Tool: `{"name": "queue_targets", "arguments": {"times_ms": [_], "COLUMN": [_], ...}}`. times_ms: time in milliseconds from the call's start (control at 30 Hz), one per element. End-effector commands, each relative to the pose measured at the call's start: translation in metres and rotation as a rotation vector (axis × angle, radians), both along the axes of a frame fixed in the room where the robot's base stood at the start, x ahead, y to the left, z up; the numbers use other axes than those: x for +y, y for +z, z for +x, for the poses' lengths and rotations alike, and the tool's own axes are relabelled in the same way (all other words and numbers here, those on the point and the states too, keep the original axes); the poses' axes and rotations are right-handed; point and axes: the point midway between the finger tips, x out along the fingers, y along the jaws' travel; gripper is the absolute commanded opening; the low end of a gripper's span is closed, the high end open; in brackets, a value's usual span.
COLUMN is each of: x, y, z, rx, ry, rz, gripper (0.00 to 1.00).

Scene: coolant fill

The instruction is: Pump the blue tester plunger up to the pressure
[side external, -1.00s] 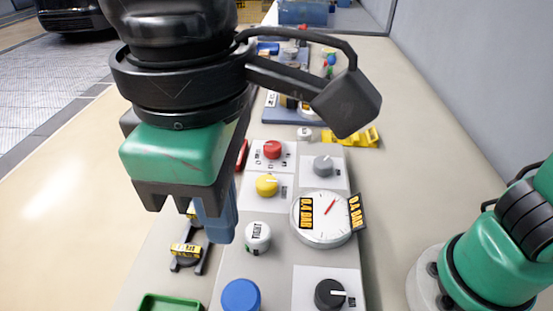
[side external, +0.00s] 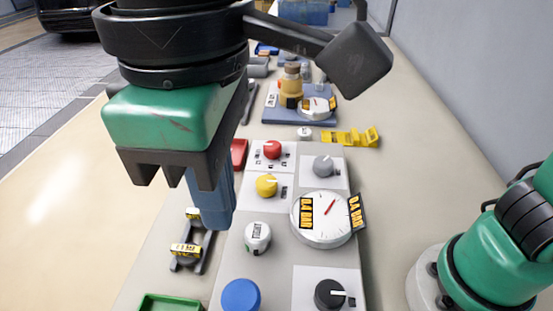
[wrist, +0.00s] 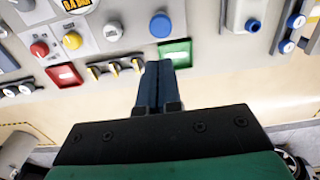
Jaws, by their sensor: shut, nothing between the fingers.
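The blue tester plunger (side external: 240,296) is a round blue cap at the near end of the grey panel. It also shows in the wrist view (wrist: 161,25), just beyond my fingertips. My gripper (side external: 214,222) hangs left of the panel, farther back than the plunger and apart from it. Its blue-grey fingers are shut with nothing between them; they show together in the wrist view (wrist: 158,65). The white pressure gauge (side external: 317,232) has a red needle and yellow-black labels that seem to read 0.4 BAR.
Red (side external: 272,150), yellow (side external: 267,185), grey (side external: 323,165) and black (side external: 329,293) knobs and a white TIGHT cap (side external: 258,235) crowd the panel. A green tray (side external: 170,303) and a dark clip holder (side external: 188,255) lie to its left.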

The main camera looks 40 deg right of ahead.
Motion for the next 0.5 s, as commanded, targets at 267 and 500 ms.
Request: {"name": "queue_targets", "arguments": {"times_ms": [267,500], "x": [-0.0004,-0.0003], "y": [0.0087,0.0036], "z": [-0.0003,-0.0001], "rx": [0.000,0.000], "ry": [0.000,0.000], "rz": [0.000,0.000], "gripper": [0.00,0.00]}}
